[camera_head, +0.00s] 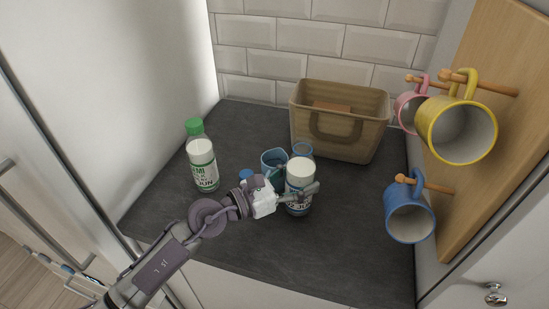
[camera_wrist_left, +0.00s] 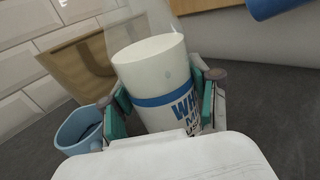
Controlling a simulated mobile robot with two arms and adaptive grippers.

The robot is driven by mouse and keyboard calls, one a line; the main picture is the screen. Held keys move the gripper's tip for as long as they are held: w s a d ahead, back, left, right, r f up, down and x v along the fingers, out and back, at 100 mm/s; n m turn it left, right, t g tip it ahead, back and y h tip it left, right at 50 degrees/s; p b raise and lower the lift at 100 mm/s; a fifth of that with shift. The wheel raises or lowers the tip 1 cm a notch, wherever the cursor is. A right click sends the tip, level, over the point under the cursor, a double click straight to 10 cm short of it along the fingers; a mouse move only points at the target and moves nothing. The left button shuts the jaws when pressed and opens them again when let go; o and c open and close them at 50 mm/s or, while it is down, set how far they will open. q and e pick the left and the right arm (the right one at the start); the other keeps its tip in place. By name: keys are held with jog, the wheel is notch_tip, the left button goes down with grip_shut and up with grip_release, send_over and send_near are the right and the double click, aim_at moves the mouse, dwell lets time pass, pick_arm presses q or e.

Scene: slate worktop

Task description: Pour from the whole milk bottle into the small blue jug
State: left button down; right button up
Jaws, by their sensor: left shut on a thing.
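The whole milk bottle (camera_head: 299,174) is clear with white milk inside, a blue band and a label with blue letters. It looks roughly upright; whether its base touches the worktop I cannot tell. My left gripper (camera_head: 300,194) is shut on its lower part. In the left wrist view the bottle (camera_wrist_left: 150,75) stands between the green-padded fingers (camera_wrist_left: 160,105). The small blue jug (camera_head: 274,160) stands on the worktop just left of and behind the bottle; it also shows at left in the wrist view (camera_wrist_left: 78,130). My right gripper is not in view.
A green-capped milk bottle (camera_head: 202,160) stands at left. A tan basket (camera_head: 350,118) is at the back. Blue (camera_head: 409,212), yellow (camera_head: 458,128) and pink (camera_head: 408,108) mugs hang on a wooden board at right. The right front worktop is clear.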

pick_arm(q)
jog(key=shift+d+r+n+p, duration=0.1)
jog(key=shift+r+n+p, duration=0.3)
jog(key=shift+n, duration=0.3)
jog(key=shift+f+n, duration=0.1)
jog(key=shift+n, duration=0.4)
jog(key=shift+n+p, duration=0.55)
jog(key=shift+n, duration=0.15)
jog(key=shift+w+a+f+n, duration=0.1)
jog(key=shift+w+f+n, duration=0.1)
jog(key=shift+n, duration=0.65)
jog(key=shift+w+a+f+n, duration=0.1)
jog(key=shift+f+n, duration=0.05)
jog(key=shift+n, duration=0.7)
jog(key=shift+s+f+n+p, duration=0.25)
jog(key=shift+n+p, duration=0.2)
jog(key=shift+n, duration=0.45)
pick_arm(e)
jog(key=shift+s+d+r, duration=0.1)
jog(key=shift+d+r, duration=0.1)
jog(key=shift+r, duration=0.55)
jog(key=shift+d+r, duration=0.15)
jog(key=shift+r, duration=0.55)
pick_arm(q)
jog(key=shift+d+f, duration=0.1)
